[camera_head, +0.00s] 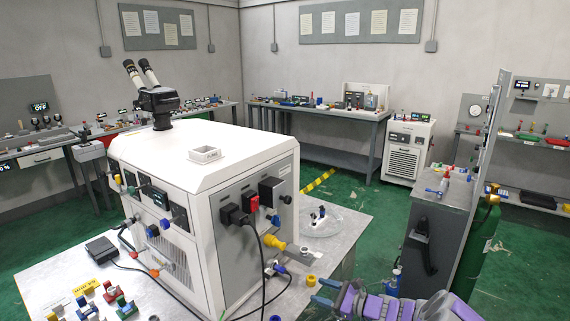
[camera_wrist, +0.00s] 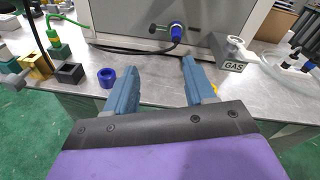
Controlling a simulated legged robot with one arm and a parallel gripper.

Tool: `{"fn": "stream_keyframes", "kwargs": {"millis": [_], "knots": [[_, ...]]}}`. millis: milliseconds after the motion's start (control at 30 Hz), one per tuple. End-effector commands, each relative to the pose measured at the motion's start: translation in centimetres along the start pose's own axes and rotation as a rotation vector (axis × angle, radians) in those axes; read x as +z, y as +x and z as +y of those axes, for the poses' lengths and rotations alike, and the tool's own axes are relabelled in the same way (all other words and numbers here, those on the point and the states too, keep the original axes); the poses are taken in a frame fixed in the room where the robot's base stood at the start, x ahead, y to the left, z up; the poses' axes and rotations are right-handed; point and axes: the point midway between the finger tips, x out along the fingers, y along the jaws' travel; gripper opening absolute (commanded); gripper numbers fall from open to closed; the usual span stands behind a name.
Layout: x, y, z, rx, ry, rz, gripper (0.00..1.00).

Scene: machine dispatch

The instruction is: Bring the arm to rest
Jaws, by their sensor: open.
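My arm (camera_head: 400,308) comes in from the bottom right of the head view, in purple and grey segments. My gripper (camera_head: 335,297) is at its left end, by the right front edge of the metal table. In the wrist view my gripper (camera_wrist: 158,68) has its two blue fingers spread apart, with only bare table top between them. The fingers point toward the white machine and hold nothing. The rest of the arm is cut off by the lower picture edge.
The white machine (camera_head: 235,243) stands on the table (camera_head: 55,285). A blue ring (camera_wrist: 107,77) lies left of the fingers, a GAS block (camera_wrist: 233,63) to their right. A grey cabinet (camera_head: 435,250) and green cylinder (camera_head: 478,245) stand right. Green floor (camera_head: 345,195) is open behind.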

Motion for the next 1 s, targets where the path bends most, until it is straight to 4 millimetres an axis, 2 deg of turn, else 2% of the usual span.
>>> {"fn": "stream_keyframes", "kwargs": {"millis": [200,367,567,700,800,1000], "knots": [[4.9,2.0,2.2,0.097,-0.075,-0.04,0.54],[9.3,2.8,4.6,0.197,-0.154,-0.079,0.54],[17.0,3.0,10.2,0.395,-0.328,-0.127,0.54],[21.5,2.1,14.8,0.544,-0.469,-0.139,0.54],[23.8,0.9,18.1,0.649,-0.572,-0.135,0.54],[26.6,-2.9,24.2,0.854,-0.77,-0.1,0.54]]}}
